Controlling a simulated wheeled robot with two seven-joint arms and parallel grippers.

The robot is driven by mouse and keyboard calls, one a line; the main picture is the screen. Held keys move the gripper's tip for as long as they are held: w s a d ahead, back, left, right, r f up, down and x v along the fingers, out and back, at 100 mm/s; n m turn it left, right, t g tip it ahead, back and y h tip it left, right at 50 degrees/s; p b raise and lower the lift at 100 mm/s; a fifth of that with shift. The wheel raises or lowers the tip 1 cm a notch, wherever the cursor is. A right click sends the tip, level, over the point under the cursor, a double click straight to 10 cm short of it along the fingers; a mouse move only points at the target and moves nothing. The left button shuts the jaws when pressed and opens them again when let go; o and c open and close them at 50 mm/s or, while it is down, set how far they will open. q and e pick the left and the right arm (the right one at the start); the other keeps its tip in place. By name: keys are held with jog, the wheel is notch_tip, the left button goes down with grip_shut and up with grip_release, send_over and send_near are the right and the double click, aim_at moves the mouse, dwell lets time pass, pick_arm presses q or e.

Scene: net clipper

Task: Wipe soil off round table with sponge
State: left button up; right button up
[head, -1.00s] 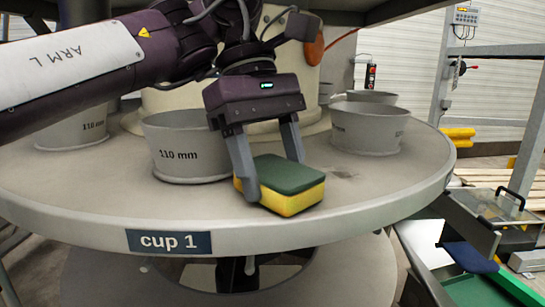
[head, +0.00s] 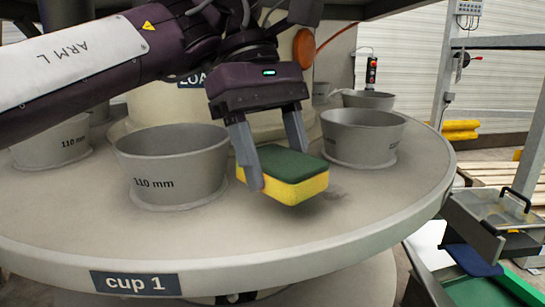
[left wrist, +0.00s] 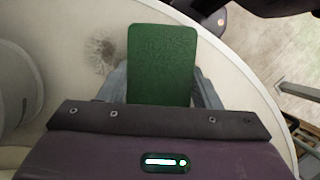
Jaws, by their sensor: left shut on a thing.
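My left gripper (head: 268,155) is shut on a sponge (head: 292,176) with a green top and yellow body. The sponge is at the round table (head: 235,232), between two grey cups; whether it touches the surface is hard to tell. In the left wrist view, the green face of the sponge (left wrist: 163,65) shows between the fingers. A dark soil smudge (head: 335,191) lies just right of the sponge; it also shows in the left wrist view (left wrist: 104,54), beside the sponge's left side. My right gripper is not in view.
A grey cup (head: 172,172) marked 110 mm stands left of the sponge, and another cup (head: 362,140) stands behind it to the right. The table's raised rim carries a "cup 1" label (head: 136,283). A machine tray (head: 495,222) stands beyond the right edge.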

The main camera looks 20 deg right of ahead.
pick_arm(q)
jog(key=shift+s+a+r, duration=0.15)
jog(key=shift+d+r, duration=0.15)
jog(key=shift+d, duration=0.05)
jog(key=shift+r+p, duration=0.3)
jog(key=shift+p, duration=0.15)
jog(key=shift+r+p, duration=0.95)
jog(key=shift+r, duration=0.2)
jog(key=shift+f, duration=0.1)
jog(key=shift+a, duration=0.1)
